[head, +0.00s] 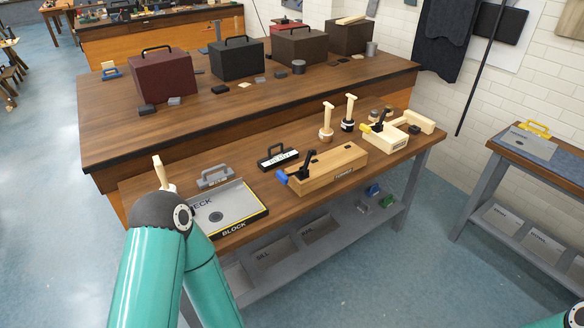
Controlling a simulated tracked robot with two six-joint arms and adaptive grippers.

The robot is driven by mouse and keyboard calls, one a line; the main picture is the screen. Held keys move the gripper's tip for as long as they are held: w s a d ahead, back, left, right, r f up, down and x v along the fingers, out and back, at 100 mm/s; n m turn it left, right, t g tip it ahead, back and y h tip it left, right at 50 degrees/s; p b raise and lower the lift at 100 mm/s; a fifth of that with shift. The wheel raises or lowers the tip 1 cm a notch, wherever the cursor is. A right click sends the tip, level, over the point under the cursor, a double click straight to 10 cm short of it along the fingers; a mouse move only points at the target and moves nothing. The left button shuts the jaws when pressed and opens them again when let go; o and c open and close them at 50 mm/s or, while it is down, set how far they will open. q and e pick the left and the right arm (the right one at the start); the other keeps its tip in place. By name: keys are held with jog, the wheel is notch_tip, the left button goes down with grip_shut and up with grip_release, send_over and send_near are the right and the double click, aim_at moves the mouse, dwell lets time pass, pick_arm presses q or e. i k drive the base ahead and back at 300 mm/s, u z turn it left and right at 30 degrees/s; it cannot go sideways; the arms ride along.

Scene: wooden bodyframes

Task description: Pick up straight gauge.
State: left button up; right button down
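I cannot tell for sure which thing is the straight gauge, as the small labels are too blurred to read. A black handled block with a white label (278,157) lies on the near workbench, left of a wooden fixture. A grey handled piece (215,179) lies at the back edge of a grey tray. On the right table lies a grey plate with a yellow handle (533,139). My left arm's teal links and dark joint cover the bench's near left corner; its gripper is not in view. Only a bit of my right arm shows at the bottom right corner, without its gripper.
The grey tray marked BLOCK (247,213) lies on the near workbench (290,205). The wooden fixture with a blue-tipped clamp (335,168) and a pale clamp fixture (387,136) stand right of it. Two wooden-handled tools (327,121) stand upright behind. Several dark cases line the rear bench.

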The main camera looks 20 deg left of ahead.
aim_at(273, 162)
jog(key=u, duration=0.2)
jog(key=i, duration=0.9)
jog(key=z, duration=0.1)
